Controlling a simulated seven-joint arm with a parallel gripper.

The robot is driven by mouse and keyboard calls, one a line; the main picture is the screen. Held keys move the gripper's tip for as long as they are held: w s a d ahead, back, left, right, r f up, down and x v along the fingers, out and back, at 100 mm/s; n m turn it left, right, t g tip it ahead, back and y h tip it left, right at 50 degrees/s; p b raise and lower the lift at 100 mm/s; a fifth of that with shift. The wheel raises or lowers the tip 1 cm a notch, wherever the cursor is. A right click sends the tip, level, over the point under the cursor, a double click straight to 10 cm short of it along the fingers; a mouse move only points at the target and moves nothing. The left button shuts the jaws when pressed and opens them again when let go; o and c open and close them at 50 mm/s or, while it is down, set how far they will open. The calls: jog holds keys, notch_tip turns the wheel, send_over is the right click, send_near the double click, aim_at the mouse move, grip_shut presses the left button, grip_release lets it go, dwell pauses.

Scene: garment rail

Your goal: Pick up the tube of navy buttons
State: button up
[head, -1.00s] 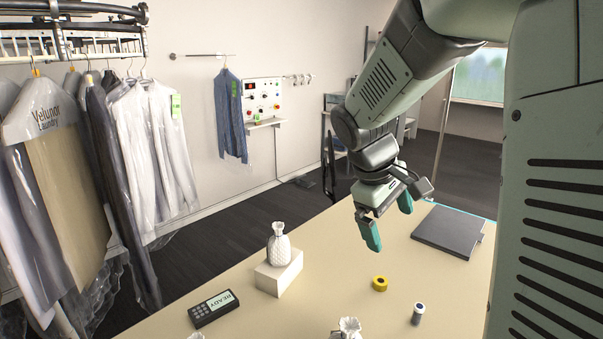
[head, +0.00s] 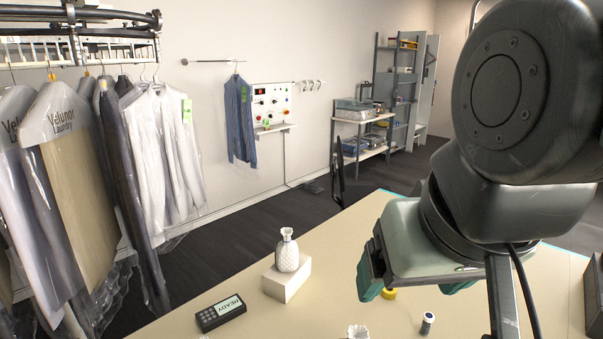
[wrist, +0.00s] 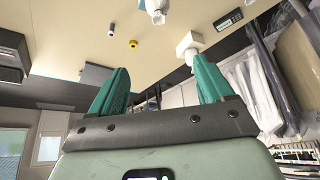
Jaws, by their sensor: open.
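The tube of navy buttons (head: 428,323) is a small pale cylinder with a dark blue top. It stands upright on the beige table, near the bottom of the head view.
A yellow roll (head: 389,293) lies near the tube, partly hidden behind my gripper. A white textured bottle (head: 287,252) stands on a white block (head: 287,281). A keypad device (head: 221,313) lies left of it. A white crumpled-topped object (head: 358,332) is at the front edge. Bagged garments hang left.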

jog(key=c, duration=0.4)
jog(key=shift+o, duration=0.2)
